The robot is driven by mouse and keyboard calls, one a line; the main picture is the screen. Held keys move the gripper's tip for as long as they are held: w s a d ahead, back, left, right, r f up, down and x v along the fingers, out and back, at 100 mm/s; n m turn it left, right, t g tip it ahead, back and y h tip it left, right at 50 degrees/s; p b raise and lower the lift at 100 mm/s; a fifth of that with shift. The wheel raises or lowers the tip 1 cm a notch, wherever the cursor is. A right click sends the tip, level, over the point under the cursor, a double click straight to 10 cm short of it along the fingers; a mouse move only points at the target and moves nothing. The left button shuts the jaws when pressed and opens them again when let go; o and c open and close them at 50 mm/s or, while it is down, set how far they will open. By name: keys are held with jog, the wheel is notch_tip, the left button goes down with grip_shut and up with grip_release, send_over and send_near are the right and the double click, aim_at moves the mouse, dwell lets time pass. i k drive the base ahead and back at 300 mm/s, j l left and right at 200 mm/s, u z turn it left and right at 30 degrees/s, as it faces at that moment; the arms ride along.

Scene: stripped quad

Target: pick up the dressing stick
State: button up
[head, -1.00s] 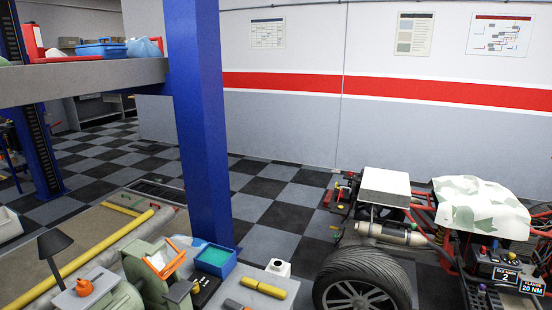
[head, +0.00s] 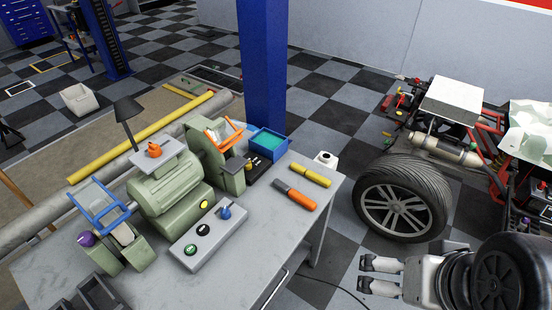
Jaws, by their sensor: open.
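Two stick-like tools lie side by side on the grey workbench (head: 260,232) near its right end. One is a grey stick with an orange end (head: 296,194). The other is a yellow rod with a dark band (head: 310,175), just behind it. I cannot tell for sure which is the dressing stick. My gripper (head: 366,274) is at the lower right, off the bench's right side and apart from both tools. Its two fingers point left, spread apart, with nothing between them.
A green bench grinder (head: 170,185) stands left of the tools, with a switch box (head: 208,237) in front. A blue tray (head: 267,143) and white block (head: 326,159) are behind. A vehicle wheel (head: 402,196) stands right of the bench. A blue post (head: 263,75) rises behind.

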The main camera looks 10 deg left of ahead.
aim_at(316, 178)
jog(key=i+l+u, duration=0.35)
jog(key=i, duration=0.15)
jog(key=i+l+u, duration=0.75)
jog(key=l, duration=0.4)
jog(key=i+j, duration=0.05)
jog(key=i, duration=0.1)
